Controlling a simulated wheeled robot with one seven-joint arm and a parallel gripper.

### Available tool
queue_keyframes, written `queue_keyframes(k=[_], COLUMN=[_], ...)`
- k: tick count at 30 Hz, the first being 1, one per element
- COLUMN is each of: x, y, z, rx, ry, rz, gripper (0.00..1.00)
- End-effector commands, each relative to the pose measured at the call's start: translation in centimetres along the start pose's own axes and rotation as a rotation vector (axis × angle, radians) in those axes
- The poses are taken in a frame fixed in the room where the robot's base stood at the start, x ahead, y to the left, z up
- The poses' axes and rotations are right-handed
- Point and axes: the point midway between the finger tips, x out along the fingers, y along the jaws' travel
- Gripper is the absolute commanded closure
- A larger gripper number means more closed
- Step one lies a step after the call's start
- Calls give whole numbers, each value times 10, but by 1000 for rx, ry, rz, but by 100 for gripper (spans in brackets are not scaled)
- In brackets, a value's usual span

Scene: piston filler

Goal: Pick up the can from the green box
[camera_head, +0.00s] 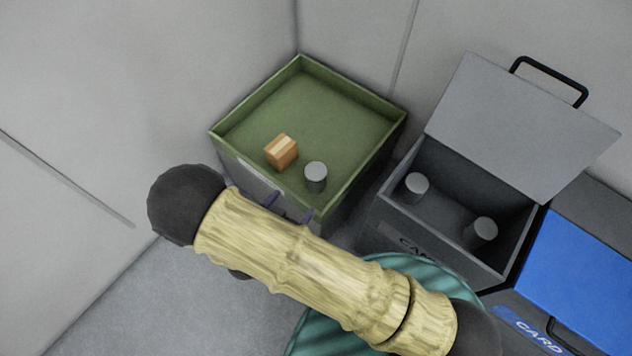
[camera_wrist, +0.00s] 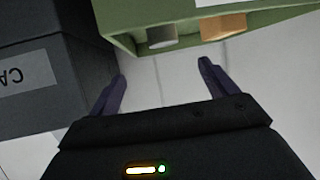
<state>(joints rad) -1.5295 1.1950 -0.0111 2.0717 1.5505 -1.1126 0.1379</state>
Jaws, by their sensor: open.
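The green box (camera_head: 327,92) is open at the top and stands in the corner in the head view; its edge also shows in the wrist view (camera_wrist: 120,14). A grey can (camera_head: 316,177) stands upright inside it near the front wall. In the wrist view the can (camera_wrist: 162,35) shows partly beyond the fingers. My gripper (camera_head: 291,207) is in front of the box, partly hidden by my arm in the head view. In the wrist view my gripper (camera_wrist: 162,82) has its two dark purple fingers apart, with nothing between them.
A small cardboard box (camera_head: 281,152) lies left of the can in the green box. To the right, a dark grey bin (camera_head: 447,249) has its lid (camera_head: 520,125) raised and holds two grey cans (camera_head: 416,187). A blue-lidded bin (camera_head: 585,270) stands beside it. Walls close off the back and left.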

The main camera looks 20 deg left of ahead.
Motion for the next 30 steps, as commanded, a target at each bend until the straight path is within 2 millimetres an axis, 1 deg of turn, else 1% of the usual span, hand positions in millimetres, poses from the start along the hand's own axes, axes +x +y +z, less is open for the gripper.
queue_keyframes(k=[7, 11, 27, 30], x=[0, 10, 104, 117], y=[0, 0, 0, -1], z=[-2, 0, 3, 2], rx=[1, 1, 1, 1], ry=[-2, -1, -2, -3], rz=[-1, 0, 1, 0], gripper=[15, 15, 15, 15])
